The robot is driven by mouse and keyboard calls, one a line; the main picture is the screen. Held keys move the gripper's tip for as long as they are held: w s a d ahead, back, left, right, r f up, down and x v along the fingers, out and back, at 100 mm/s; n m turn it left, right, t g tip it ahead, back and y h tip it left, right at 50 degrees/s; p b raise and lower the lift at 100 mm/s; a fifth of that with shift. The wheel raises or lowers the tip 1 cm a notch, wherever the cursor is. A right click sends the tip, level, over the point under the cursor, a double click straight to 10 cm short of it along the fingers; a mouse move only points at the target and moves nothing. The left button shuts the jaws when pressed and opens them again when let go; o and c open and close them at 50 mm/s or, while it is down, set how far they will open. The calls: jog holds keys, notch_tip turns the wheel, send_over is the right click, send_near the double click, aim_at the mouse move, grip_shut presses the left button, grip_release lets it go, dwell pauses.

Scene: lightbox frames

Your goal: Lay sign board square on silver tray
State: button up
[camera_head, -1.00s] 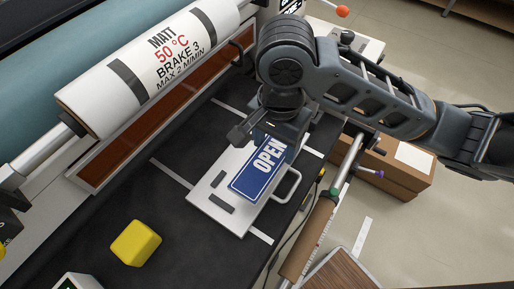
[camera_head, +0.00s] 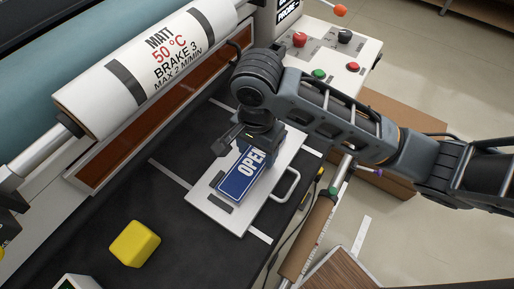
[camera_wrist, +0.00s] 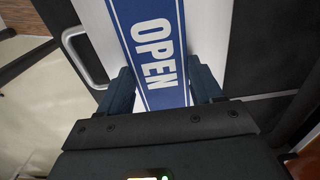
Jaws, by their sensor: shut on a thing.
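The sign board (camera_head: 237,184) is a blue rectangle with a white border and white "OPEN" lettering. My gripper (camera_head: 252,143) is shut on its upper end, with a finger at each long side; this shows in the wrist view (camera_wrist: 160,82). The silver tray (camera_head: 268,198) is a pale flat plate with a loop handle on its right side. The board lies over the tray, its long sides running roughly along the tray's. I cannot tell whether it touches the tray. My gripper hides the board's far end. A dark pad (camera_head: 218,207) shows on the tray's left part.
The tray rests on a dark bench top with white strips. A yellow block (camera_head: 135,243) sits at the lower left. A large white roller (camera_head: 150,65) runs along the back left. A control panel (camera_head: 330,55) with coloured knobs stands behind my arm. A brown roll (camera_head: 308,237) lies right of the bench.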

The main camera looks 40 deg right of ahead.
aim_at(257, 155)
jog(key=shift+f, duration=0.1)
jog(key=o, duration=1.1)
notch_tip(257, 155, up, 12)
dwell(0.4)
